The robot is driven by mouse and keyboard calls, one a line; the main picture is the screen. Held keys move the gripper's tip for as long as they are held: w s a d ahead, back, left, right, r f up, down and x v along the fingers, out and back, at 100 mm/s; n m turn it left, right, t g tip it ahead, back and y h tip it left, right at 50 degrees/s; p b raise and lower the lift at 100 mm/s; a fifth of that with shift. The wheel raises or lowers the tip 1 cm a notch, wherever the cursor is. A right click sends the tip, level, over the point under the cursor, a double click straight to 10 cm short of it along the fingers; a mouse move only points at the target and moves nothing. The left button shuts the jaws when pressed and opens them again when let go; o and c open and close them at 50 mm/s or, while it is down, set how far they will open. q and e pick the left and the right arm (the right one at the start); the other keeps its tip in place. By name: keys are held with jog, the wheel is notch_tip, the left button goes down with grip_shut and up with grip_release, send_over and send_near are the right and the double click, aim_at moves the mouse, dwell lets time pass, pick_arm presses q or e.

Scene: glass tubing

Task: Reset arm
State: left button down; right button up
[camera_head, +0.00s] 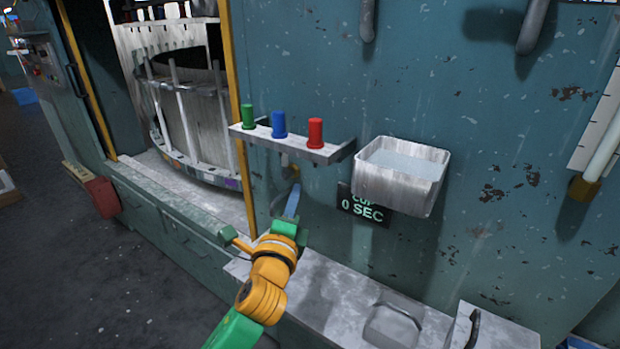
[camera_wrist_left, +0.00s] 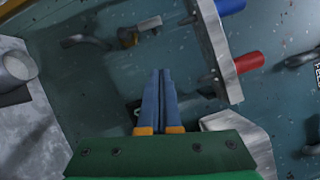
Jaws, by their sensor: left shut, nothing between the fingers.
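My left arm comes in from the bottom of the head view, green and orange. My left gripper (camera_head: 292,202) points up toward the wall, just below the small shelf. In the left wrist view its two blue fingers (camera_wrist_left: 160,98) lie side by side, shut, with nothing between them. The fingers look apart from the shelf and the buttons. My right gripper is not in view.
A wall shelf (camera_head: 330,152) holds green (camera_head: 248,116), blue (camera_head: 279,124) and red (camera_head: 316,133) buttons. A metal basin (camera_head: 398,180) with liquid is right of it, above a "0 SEC" display (camera_head: 362,211). A metal ledge (camera_head: 330,285) runs below. Floor lies left.

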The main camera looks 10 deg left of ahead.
pick_arm(q)
jog(key=s+a+f+n+g, duration=0.1)
jog(key=s+f+n+g, duration=0.2)
jog(key=f, duration=0.4)
jog(key=s+a+f+n+g, duration=0.1)
jog(key=s+f+n+g, duration=0.15)
jog(key=f, duration=0.35)
jog(key=s+f+n+g+h, duration=0.1)
jog(key=s+f+n+g, duration=0.45)
jog(key=s+f, duration=0.55)
jog(key=s+f+n+g+h, duration=0.1)
jog(key=s+f+n+g, duration=0.5)
jog(key=s, duration=0.8)
notch_tip(320, 180, down, 15)
jog(key=s, duration=0.2)
jog(key=s+a+f+g, duration=0.1)
jog(key=s+f, duration=1)
jog(key=s, duration=0.1)
jog(key=shift+s+n, duration=0.25)
jog(key=shift+n, duration=0.05)
